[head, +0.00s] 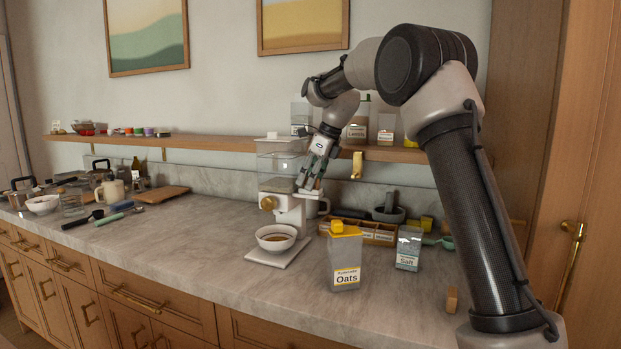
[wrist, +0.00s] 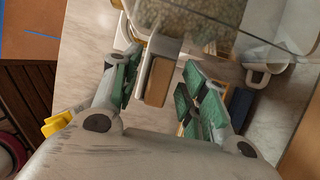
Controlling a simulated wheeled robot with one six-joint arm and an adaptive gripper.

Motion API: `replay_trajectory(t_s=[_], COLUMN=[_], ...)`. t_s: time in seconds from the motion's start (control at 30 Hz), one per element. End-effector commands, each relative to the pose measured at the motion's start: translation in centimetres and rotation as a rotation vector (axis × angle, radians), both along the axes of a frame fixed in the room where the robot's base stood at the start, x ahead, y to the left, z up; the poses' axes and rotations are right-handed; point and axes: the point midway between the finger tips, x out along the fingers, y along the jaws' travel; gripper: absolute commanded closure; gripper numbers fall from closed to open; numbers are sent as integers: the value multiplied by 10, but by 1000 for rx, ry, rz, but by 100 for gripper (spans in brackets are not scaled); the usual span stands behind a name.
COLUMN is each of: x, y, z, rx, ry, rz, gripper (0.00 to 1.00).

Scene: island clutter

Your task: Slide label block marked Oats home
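The only readable "Oats" marking is on a clear jar (head: 346,275) with a yellow lid, on the counter in the head view. My gripper (head: 313,178) is at the right side of a white dispenser (head: 290,205) with a clear hopper. In the wrist view my gripper (wrist: 163,88) is open, with green-padded fingers apart. A small wooden block (wrist: 158,80) shows between the fingers, just below a clear container of grain (wrist: 185,22). Gaps show beside it; its lettering, if any, is not visible. I cannot tell whether it is the Oats label block.
A bowl (head: 276,238) sits under the dispenser. A jar marked Salt (head: 408,250) and a small wooden block (head: 451,300) stand to the right. A compartment tray (head: 378,236) is behind. A shelf (head: 230,143) runs along the wall.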

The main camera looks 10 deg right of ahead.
Motion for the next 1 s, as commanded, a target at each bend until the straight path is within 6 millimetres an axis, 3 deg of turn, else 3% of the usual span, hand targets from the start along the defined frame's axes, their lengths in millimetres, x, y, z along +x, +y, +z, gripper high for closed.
replay_trajectory(t_s=[0.27,0.7,1.0], x=[-1,-21,-27], y=[-2,-29,-38], z=[6,87,111], rx=[1,1,0], ry=[-3,-4,-1], rz=[-1,0,0], gripper=[57,57,57])
